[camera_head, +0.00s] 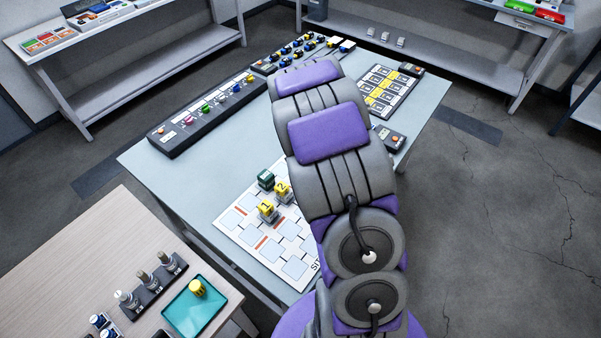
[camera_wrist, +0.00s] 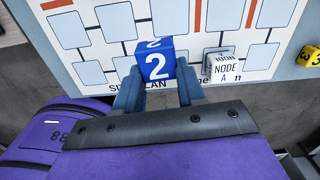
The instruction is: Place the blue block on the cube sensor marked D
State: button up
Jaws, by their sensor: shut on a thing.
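My gripper (camera_wrist: 157,88) is shut on a blue block (camera_wrist: 154,64) with a white 2 on its faces. The block is held over the near edge of the white site plan mat (camera_wrist: 182,12). A white cube sensor marked NODE A (camera_wrist: 226,68) is just right of it, apart from the block. I can read no cube marked D in either view. In the head view my arm hides the gripper, the blue block and the mat's right part. Two yellow blocks (camera_head: 268,210) and a dark green block (camera_head: 266,178) stand on the visible part of the mat.
A yellow block (camera_wrist: 309,57) marked 3 is at the right edge of the wrist view. The light grey table (camera_head: 180,187) also bears a strip of coloured knobs (camera_head: 203,117) and a yellow-black panel (camera_head: 387,92). A wooden table (camera_head: 95,235) with a teal tray (camera_head: 196,318) stands front left.

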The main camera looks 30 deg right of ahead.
jog(key=shift+s+m, duration=0.1)
jog(key=shift+m, duration=0.3)
jog(key=shift+w+d, duration=0.1)
jog(key=shift+w, duration=0.1)
jog(key=w+d+b, duration=0.1)
jog(key=w+d, duration=0.1)
jog(key=w, duration=0.2)
jog(key=w+d+f+b, duration=0.1)
jog(key=w+d, duration=0.1)
jog(key=w, duration=0.3)
jog(key=w+d, duration=0.3)
jog(key=w, duration=0.2)
jog(key=shift+f+b, duration=0.3)
jog(key=shift+b, duration=0.1)
jog(key=shift+f+b, duration=0.55)
jog(key=shift+f, duration=1.15)
jog(key=shift+a+f, duration=0.1)
jog(key=shift+f, duration=0.05)
jog(key=o, duration=1.1)
